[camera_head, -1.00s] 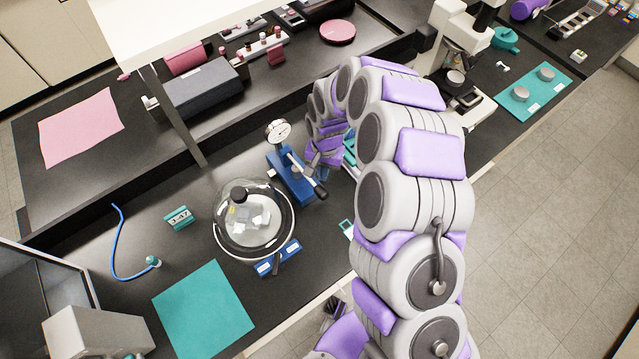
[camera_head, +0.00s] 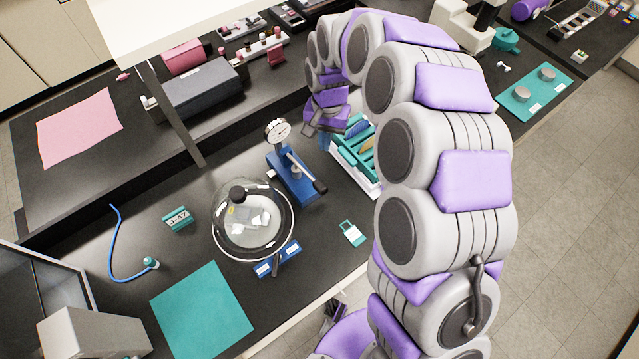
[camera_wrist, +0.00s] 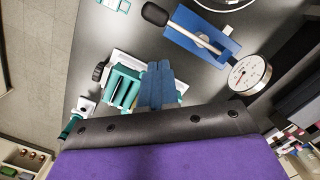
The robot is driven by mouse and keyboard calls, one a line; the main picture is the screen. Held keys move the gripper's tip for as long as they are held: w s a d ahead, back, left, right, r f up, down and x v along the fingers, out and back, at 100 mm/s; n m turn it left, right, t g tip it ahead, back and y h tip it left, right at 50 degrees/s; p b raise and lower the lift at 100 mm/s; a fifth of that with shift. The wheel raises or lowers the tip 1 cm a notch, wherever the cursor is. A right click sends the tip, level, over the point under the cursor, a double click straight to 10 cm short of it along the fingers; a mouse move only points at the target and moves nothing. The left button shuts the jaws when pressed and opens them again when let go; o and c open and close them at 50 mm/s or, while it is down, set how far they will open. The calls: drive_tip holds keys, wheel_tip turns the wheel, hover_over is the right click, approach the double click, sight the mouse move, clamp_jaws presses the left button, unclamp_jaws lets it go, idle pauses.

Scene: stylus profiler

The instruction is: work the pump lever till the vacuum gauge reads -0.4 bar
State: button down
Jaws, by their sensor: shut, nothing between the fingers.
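The vacuum pump (camera_head: 283,178) has a blue base and stands on the black bench in the head view. Its lever (camera_head: 304,172) slants down to the right and ends in a black grip (camera_head: 320,187). The round white gauge (camera_head: 277,131) stands at the far end of the pump; its reading is too small to tell. In the wrist view, the lever's black grip (camera_wrist: 155,14) and the gauge (camera_wrist: 248,74) lie beyond my fingers. My gripper (camera_wrist: 158,72) has blue fingers, shut and empty, apart from the lever. In the head view it is right of the gauge (camera_head: 325,140).
A glass bell jar (camera_head: 252,222) stands left of the pump. A teal rack (camera_head: 352,152) is close to my gripper on the right. A small teal-and-white item (camera_head: 352,232) lies near the front edge. A teal mat (camera_head: 202,310) lies at front left.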

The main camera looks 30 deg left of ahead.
drive_tip(key=shift+w+a+r, duration=0.1)
drive_tip(key=shift+w+r, duration=0.05)
drive_tip(key=shift+r, duration=0.85)
drive_tip(key=shift+w+r, duration=0.1)
drive_tip(key=shift+r, duration=0.9)
drive_tip(key=s+d+r+b, duration=0.1)
drive_tip(key=s+d+b, duration=0.35)
drive_tip(key=d, duration=0.65)
drive_tip(key=s+d+b, duration=0.4)
drive_tip(key=s+d, duration=0.1)
drive_tip(key=d, duration=0.7)
drive_tip(key=s+d+f+m+b, duration=0.1)
drive_tip(key=s+d+f+b, duration=0.2)
drive_tip(key=s+d, duration=0.3)
drive_tip(key=s+d+f+m+b, duration=0.1)
drive_tip(key=s+d+f+b, duration=0.3)
drive_tip(key=s, duration=0.7)
drive_tip(key=shift+d+f+g, duration=0.25)
drive_tip(key=shift+d+g, duration=0.05)
drive_tip(key=shift+d, duration=0.9)
